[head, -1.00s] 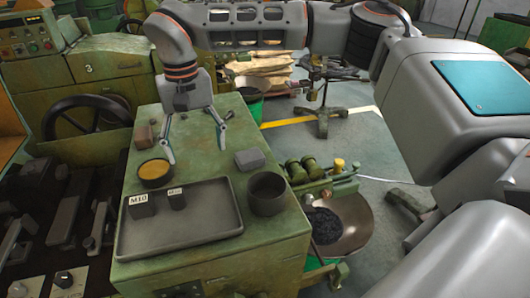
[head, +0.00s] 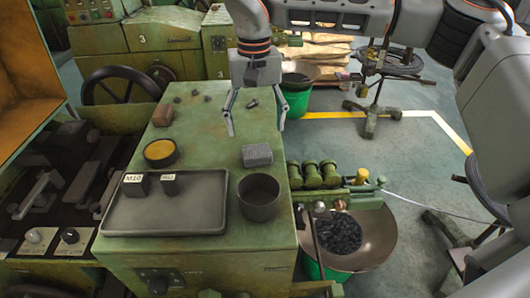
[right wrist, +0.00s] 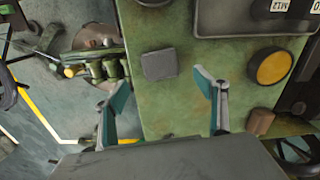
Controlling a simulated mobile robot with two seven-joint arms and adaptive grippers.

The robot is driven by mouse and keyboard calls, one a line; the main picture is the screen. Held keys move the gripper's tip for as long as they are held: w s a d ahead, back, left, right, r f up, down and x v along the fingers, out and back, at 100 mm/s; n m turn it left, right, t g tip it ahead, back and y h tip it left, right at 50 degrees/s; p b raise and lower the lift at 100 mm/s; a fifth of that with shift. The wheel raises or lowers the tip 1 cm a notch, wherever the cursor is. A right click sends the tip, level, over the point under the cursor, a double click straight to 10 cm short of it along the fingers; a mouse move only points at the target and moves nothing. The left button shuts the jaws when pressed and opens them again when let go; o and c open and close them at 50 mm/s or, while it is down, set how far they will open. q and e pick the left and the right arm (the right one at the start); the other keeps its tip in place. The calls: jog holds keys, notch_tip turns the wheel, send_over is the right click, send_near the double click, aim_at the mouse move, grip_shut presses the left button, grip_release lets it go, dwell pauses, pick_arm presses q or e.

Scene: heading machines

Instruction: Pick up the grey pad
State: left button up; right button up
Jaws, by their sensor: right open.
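The grey pad (head: 257,155) is a small block lying on the green machine top (head: 205,118), behind the dark round cup (head: 260,197). It also shows in the right wrist view (right wrist: 159,64), just beyond my fingertips and between their lines. My right gripper (head: 256,128) is open and empty, pointing down above the machine top on the far side of the pad. Its two fingers are spread wide in the right wrist view (right wrist: 161,80), and neither appears to touch the pad. My left gripper is not in view.
A dark tray (head: 165,213) with M10 and M12 blocks lies front left of the pad. A yellow-filled round dish (head: 160,153) and a brown block (head: 163,115) stand to the left. Small dark parts lie at the back. Green cylinders (head: 314,174) stand off the right edge.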

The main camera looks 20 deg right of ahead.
aim_at(257, 151)
jog(key=f, duration=0.7)
jog(key=shift+w+f, duration=0.2)
jog(key=shift+f, duration=0.1)
jog(key=c, duration=1.2)
